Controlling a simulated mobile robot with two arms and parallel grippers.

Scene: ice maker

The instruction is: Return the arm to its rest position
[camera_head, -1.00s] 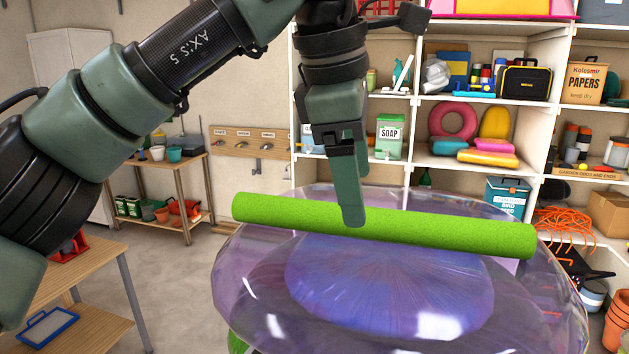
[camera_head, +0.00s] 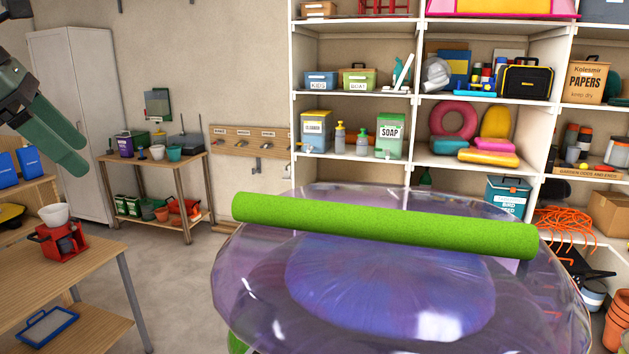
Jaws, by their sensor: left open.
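My left gripper (camera_head: 76,157) is at the left edge of the head view, in the air above the wooden table. It is open and holds nothing. Only its fingers and a bit of the wrist show; the rest of the arm is out of view. A long green foam roll (camera_head: 385,226) lies across the top of a clear purple inflatable ring (camera_head: 255,300) in front of me. The left gripper is well apart from both. My right gripper is not in view.
A wooden table (camera_head: 95,270) at the left bears a red ice maker-like device (camera_head: 60,243) with a white bowl on top. A stocked white shelf unit (camera_head: 420,110) stands behind the ring. A workbench (camera_head: 185,185) stands at the back left. The floor (camera_head: 175,280) between is clear.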

